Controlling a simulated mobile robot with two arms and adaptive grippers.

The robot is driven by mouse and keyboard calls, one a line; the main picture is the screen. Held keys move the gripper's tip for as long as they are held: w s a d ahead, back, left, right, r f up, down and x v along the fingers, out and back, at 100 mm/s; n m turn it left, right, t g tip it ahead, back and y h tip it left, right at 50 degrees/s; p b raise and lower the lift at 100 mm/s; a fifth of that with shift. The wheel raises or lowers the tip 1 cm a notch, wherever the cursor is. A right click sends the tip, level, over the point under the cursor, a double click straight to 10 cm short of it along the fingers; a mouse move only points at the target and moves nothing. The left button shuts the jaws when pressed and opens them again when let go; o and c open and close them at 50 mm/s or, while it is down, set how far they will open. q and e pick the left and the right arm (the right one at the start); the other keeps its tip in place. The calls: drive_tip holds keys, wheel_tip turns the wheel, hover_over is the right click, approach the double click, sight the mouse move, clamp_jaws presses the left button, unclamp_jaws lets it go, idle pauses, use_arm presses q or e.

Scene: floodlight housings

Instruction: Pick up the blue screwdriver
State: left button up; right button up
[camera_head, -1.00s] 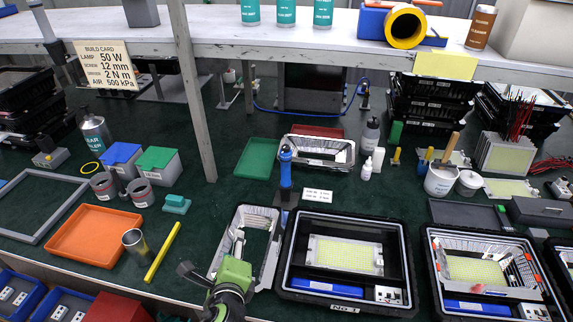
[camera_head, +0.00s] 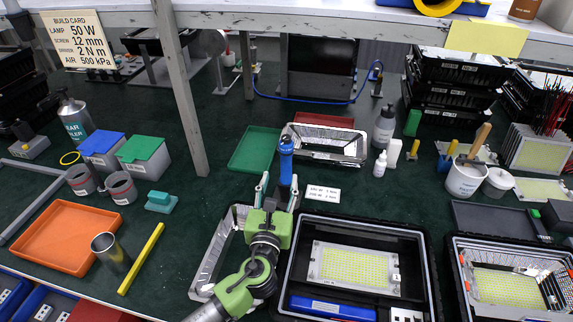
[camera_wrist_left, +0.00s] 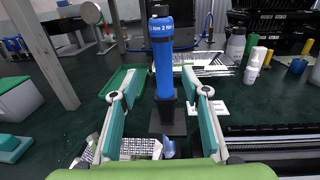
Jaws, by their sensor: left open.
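The blue screwdriver (camera_head: 286,158) stands upright in a dark holder (camera_head: 284,192) behind the metal housing frame. It also shows in the left wrist view (camera_wrist_left: 162,58), centred beyond the fingers, with "Nm" lettering near its top. My left gripper (camera_head: 279,190) is open, its teal fingers pointing at the screwdriver. In the left wrist view the fingers (camera_wrist_left: 158,95) appear to either side of the screwdriver's lower part and its holder, with gaps on both sides. No contact shows. My right gripper is in neither view.
A silver housing (camera_head: 225,245) lies under my left arm. A black case (camera_head: 430,270) with a lit panel stands to the right. A white label (camera_head: 321,193) lies right of the holder. A green tray (camera_head: 254,148) and another silver housing (camera_head: 326,146) lie behind. A grey post (camera_head: 182,100) stands left.

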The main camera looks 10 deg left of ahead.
sight(285, 167)
use_arm(q)
drive_tip(key=shift+w, duration=1.4)
drive_tip(key=w, duration=0.3)
drive_tip(key=shift+w+d+f, duration=0.1)
drive_tip(key=shift+w+f, duration=0.1)
drive_tip(key=shift+f, duration=0.05)
drive_tip(key=shift+w, duration=0.45)
clamp_jaws()
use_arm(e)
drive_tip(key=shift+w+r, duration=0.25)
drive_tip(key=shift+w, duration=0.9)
